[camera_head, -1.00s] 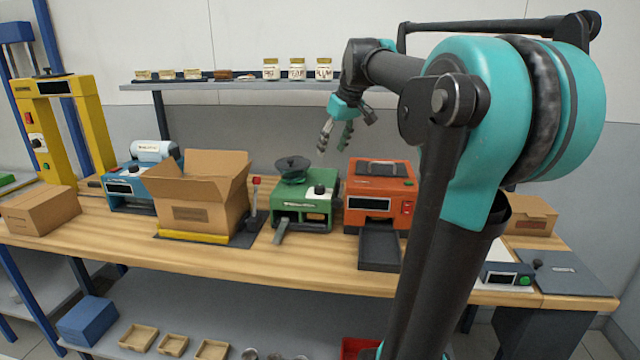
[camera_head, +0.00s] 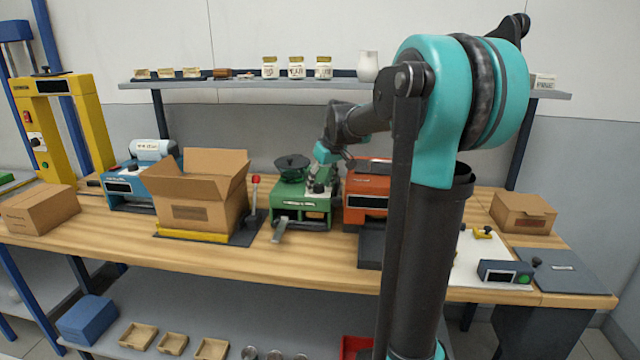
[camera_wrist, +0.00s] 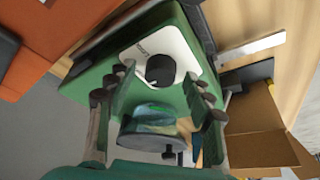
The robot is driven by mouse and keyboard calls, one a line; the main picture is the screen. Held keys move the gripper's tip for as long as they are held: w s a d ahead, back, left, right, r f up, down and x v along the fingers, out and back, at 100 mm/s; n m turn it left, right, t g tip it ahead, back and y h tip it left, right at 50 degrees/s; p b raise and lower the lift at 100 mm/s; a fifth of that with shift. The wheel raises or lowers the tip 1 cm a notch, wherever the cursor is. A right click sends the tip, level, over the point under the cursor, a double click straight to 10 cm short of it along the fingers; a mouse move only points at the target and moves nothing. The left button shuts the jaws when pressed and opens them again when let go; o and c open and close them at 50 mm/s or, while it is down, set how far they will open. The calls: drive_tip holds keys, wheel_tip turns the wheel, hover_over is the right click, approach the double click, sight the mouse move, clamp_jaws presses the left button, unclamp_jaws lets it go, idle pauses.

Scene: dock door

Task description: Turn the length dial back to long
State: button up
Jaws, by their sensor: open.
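The green machine (camera_head: 292,212) stands mid-bench, with a dark dish-like top piece (camera_head: 290,167) and a grey tongue at its front. In the wrist view its dial is a round black knob (camera_wrist: 160,70) on a white plate (camera_wrist: 136,52) with small dark lettering I cannot read. My gripper (camera_head: 320,188) is over the machine's right side and hides the dial in the head view. In the wrist view my gripper (camera_wrist: 155,78) is open, its fingertips on either side of the knob; I cannot tell whether they touch it.
The orange machine (camera_head: 367,182) stands close on the right. An open cardboard box (camera_head: 197,205) and a red-topped lever (camera_head: 255,197) are on the left. A shelf (camera_head: 220,84) with jars runs behind. Bare bench shows in front.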

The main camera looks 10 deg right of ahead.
drive_tip(key=shift+c, duration=0.4)
drive_tip(key=c, duration=1.1)
drive_tip(key=shift+m, duration=0.4)
drive_tip(key=m, duration=0.1)
drive_tip(key=m+h, duration=0.1)
drive_tip(key=shift+a+m, duration=0.2)
drive_tip(key=shift+m, duration=0.2)
drive_tip(key=m+h, duration=0.2)
drive_tip(key=m, duration=0.2)
drive_tip(key=shift+a+m, duration=0.1)
drive_tip(key=shift+m, duration=0.2)
drive_tip(key=m+h, duration=0.1)
drive_tip(key=m, duration=0.2)
drive_tip(key=shift+a+m, duration=0.1)
drive_tip(key=shift+m, duration=0.2)
drive_tip(key=shift+w+m+g+h, duration=0.1)
drive_tip(key=shift+m+g+h, duration=0.25)
drive_tip(key=shift+m, duration=0.65)
drive_tip(key=shift+m+g+h, duration=0.25)
drive_tip(key=shift+m+h, duration=0.2)
drive_tip(key=shift+m, duration=0.55)
